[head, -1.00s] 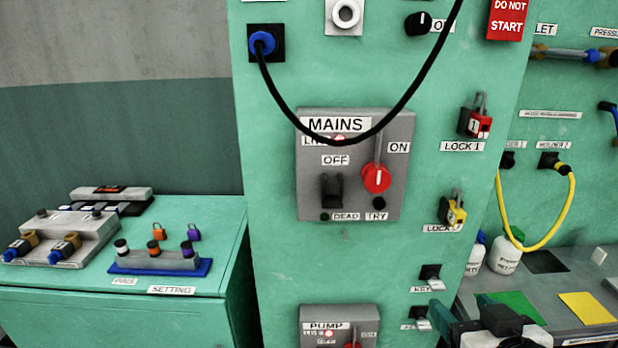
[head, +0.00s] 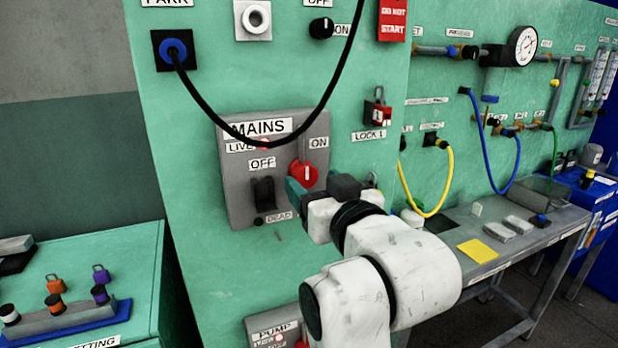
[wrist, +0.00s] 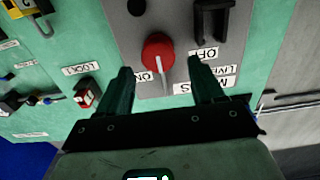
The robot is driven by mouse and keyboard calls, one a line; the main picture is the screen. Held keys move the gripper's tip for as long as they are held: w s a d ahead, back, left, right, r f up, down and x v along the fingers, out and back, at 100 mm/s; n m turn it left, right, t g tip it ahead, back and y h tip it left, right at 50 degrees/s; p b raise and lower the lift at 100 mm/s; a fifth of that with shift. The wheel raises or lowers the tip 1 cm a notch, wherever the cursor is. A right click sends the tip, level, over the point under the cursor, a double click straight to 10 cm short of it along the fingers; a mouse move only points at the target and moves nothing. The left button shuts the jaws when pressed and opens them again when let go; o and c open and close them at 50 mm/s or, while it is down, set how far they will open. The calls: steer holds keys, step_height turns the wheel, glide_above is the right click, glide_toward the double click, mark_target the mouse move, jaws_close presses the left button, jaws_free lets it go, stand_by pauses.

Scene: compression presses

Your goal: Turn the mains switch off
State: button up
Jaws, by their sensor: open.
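The mains switch panel (head: 236,190) is a grey box on the green cabinet front, labelled MAINS, LIVE, OFF and ON. Its red rotary knob (head: 304,174) has a white pointer line and a grey lever running up towards the ON label. In the wrist view the red knob (wrist: 158,52) lies ahead of the gap between my fingers, with its grey lever reaching down into that gap beside the ON label. My gripper (wrist: 160,78) is open and empty, one finger on each side of the lever. I cannot tell whether either finger touches it.
A black hanging cable (head: 262,147) loops across the top of the mains panel. A black catch (head: 264,192) sits left of the knob. The LOCK 1 padlock (head: 378,110) hangs to the right. A pump panel (head: 270,330) is below, and a grey bench (head: 530,225) stands right.

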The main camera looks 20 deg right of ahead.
mark_target(307, 175)
steer(key=shift+w, duration=1.5)
jaws_close()
